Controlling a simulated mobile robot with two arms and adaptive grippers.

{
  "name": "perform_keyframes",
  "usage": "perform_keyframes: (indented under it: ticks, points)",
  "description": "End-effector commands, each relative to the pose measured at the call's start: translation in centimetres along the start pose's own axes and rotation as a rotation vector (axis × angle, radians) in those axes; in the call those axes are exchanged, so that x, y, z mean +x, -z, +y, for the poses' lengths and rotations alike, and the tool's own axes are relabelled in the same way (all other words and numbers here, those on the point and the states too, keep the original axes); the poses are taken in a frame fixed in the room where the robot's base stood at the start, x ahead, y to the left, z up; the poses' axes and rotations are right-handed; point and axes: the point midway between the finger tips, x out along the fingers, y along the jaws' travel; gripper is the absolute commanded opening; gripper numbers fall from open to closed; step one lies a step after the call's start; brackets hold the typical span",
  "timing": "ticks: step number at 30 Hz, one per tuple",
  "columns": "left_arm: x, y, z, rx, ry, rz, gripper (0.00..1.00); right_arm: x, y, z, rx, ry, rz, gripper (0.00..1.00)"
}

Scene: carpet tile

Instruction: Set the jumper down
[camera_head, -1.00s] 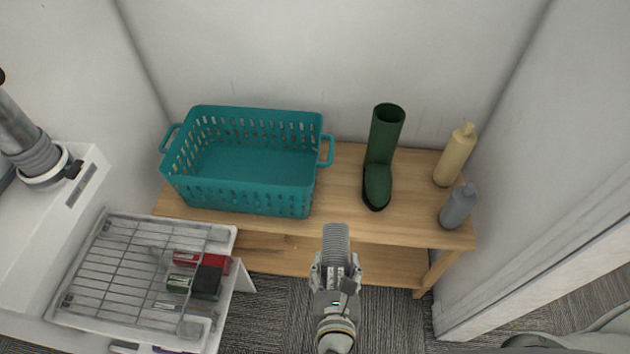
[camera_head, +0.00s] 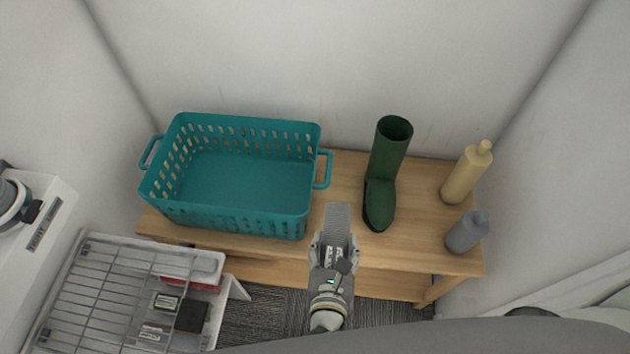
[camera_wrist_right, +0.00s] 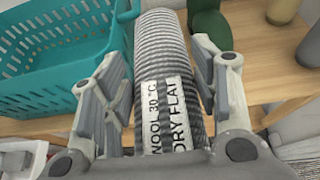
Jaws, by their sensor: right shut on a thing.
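The jumper (camera_head: 337,222) is a grey ribbed, rolled or folded knit. My right gripper (camera_head: 332,247) is shut on it and holds it at the front edge of the wooden bench, between the basket and the boot. In the right wrist view the jumper (camera_wrist_right: 165,70) lies between both fingers (camera_wrist_right: 163,95), with a white label reading "WOOL 30 °C DRY FLAT". I cannot tell whether the jumper touches the bench top. My left gripper is not in view.
On the wooden bench (camera_head: 335,180) stand an empty teal basket (camera_head: 240,180), a green boot (camera_head: 385,175), a cream bottle (camera_head: 467,175) and a grey bottle (camera_head: 467,232). A wire rack (camera_head: 110,290) is at lower left. Bench top is bare between basket and boot.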

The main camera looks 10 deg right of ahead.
Motion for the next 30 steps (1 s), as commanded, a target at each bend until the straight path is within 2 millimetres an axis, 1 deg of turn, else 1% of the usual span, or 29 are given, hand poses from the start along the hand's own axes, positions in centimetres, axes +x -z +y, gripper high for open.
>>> perform_keyframes:
  ticks: [2,5,8,12,14,16,18,21,27,30]
  points:
    - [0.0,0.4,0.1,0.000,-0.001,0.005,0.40,0.3,-0.1,-0.1,0.000,-0.001,-0.002,0.21]
    - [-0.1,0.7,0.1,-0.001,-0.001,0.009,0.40,1.7,-0.1,-0.4,-0.002,0.000,-0.005,0.21]
    - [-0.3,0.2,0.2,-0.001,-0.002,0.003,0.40,4.1,-0.1,-1.0,-0.003,0.001,-0.006,0.21]
    - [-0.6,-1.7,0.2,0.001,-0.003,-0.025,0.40,7.8,-0.1,-1.9,-0.002,0.002,-0.006,0.21]
    - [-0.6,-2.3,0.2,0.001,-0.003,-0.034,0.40,9.4,-0.1,-2.3,-0.003,0.001,-0.006,0.21]
    - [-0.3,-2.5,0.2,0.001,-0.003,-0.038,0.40,11.1,0.9,-2.6,-0.004,0.002,-0.002,0.21]
    - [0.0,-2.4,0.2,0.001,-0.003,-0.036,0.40,12.6,1.8,-2.9,-0.003,0.001,-0.002,0.21]
    - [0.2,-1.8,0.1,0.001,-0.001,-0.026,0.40,14.1,2.6,-3.2,-0.002,0.001,-0.002,0.21]
    - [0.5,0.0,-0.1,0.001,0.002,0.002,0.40,15.6,3.3,-3.4,-0.001,0.000,-0.002,0.21]
    - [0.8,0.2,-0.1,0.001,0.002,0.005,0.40,16.8,3.9,-3.7,-0.001,0.001,-0.002,0.21]
